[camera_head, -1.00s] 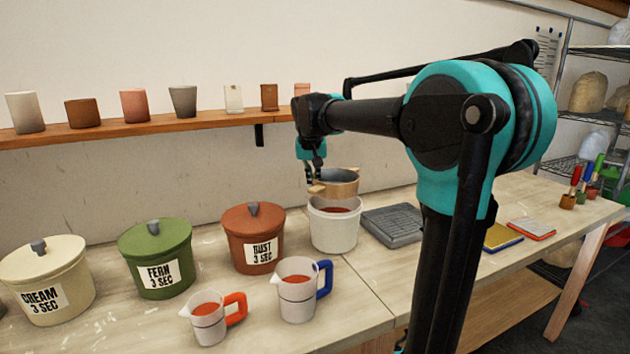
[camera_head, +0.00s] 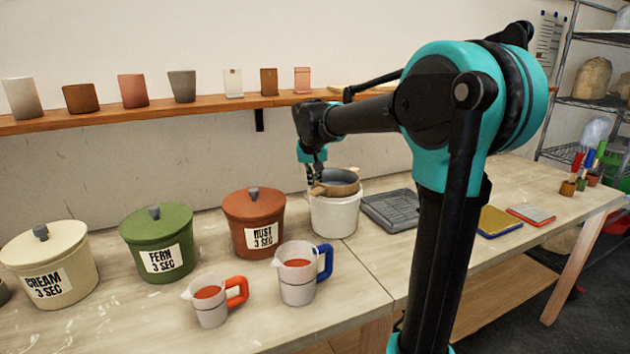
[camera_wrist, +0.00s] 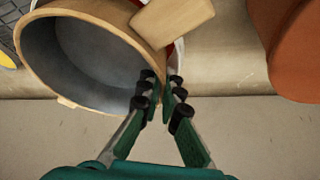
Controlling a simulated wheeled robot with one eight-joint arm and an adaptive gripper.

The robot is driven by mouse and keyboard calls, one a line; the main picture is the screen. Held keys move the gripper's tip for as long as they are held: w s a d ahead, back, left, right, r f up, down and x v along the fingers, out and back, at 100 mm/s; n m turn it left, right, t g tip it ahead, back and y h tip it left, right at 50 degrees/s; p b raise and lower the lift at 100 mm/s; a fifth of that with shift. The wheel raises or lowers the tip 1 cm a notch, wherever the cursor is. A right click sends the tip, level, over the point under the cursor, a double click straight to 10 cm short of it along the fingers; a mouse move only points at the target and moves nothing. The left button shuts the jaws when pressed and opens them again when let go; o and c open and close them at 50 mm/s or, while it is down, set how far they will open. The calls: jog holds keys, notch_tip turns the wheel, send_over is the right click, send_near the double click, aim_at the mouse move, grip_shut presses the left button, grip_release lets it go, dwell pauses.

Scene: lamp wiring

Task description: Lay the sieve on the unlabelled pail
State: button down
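The sieve, a wooden ring with a grey inside and small wooden lugs, sits at the mouth of the white unlabelled pail (camera_head: 335,216) in the head view. My gripper (camera_head: 313,182) is at the sieve's left back edge. In the wrist view, the fingers of my gripper (camera_wrist: 163,90) are closed on either side of the wall of the sieve (camera_wrist: 85,50). The sieve hides most of the pail there.
A rust pail (camera_head: 252,222), a fern pail (camera_head: 155,245) and a cream pail (camera_head: 48,265), all lidded and labelled, stand to the left. Two jugs, orange-handled (camera_head: 210,302) and blue-handled (camera_head: 298,275), stand in front. A grey tray (camera_head: 390,210) lies close right of the unlabelled pail.

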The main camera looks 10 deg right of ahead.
jog(key=c, duration=1.6)
grip_release()
jog(key=shift+a, duration=0.1)
jog(key=shift+c, duration=0.2)
